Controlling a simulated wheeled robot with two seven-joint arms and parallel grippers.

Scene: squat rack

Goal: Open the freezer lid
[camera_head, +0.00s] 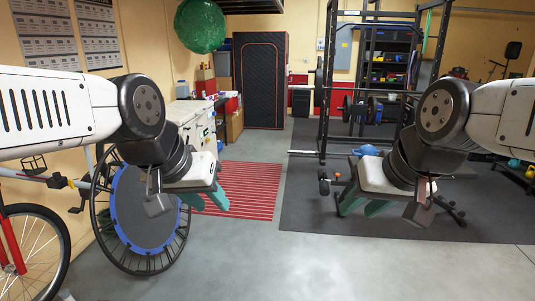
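A white chest-like unit (187,113) stands against the left wall, beyond my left arm, and is probably the freezer. Its top looks closed, with small items on it, and my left arm hides part of its near side. My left gripper (206,203) hangs in front of it, nearer to me and well apart from it. Its teal fingers are spread with nothing between them. My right gripper (363,211) is at the right, above the dark mat, far from the unit. Its teal fingers are also spread and empty.
A bicycle (30,250) and a round trampoline (143,215) stand at the left. A red striped mat (250,188) lies on the floor between. A squat rack (325,75) and weights fill the right. The grey floor (240,262) in front is clear.

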